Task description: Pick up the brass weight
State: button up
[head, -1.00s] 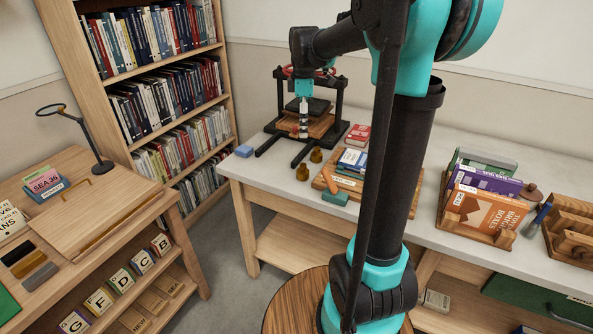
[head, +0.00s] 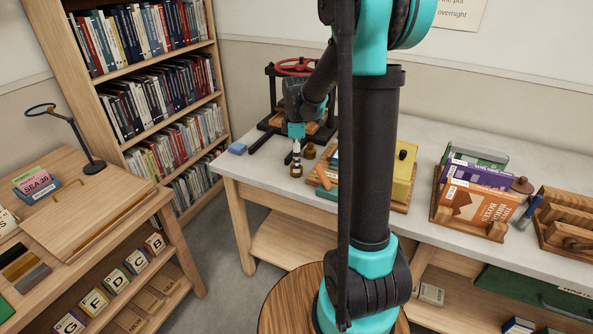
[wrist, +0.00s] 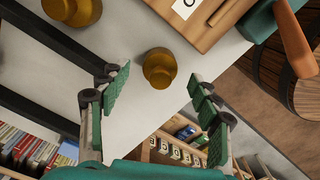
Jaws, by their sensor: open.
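A knobbed brass weight (wrist: 160,68) stands on the pale tabletop near its edge, just beyond and between my fingertips in the wrist view. A second brass weight (wrist: 72,10) is partly cut off at the top left of that view; one weight also shows in the head view (head: 309,151) just behind my gripper. My gripper (wrist: 162,88) is open and empty, its green-padded fingers on either side of the nearer weight's line. In the head view my gripper (head: 296,168) points down over the table's left end and largely hides the nearer weight.
A wooden board (wrist: 205,18) with a card and tools lies close by the nearer weight. A book press (head: 292,68) stands behind, its dark legs reaching forward. A yellow box (head: 403,172) stands right.

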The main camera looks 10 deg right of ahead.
jog(key=shift+f, duration=1.2)
grip_shut()
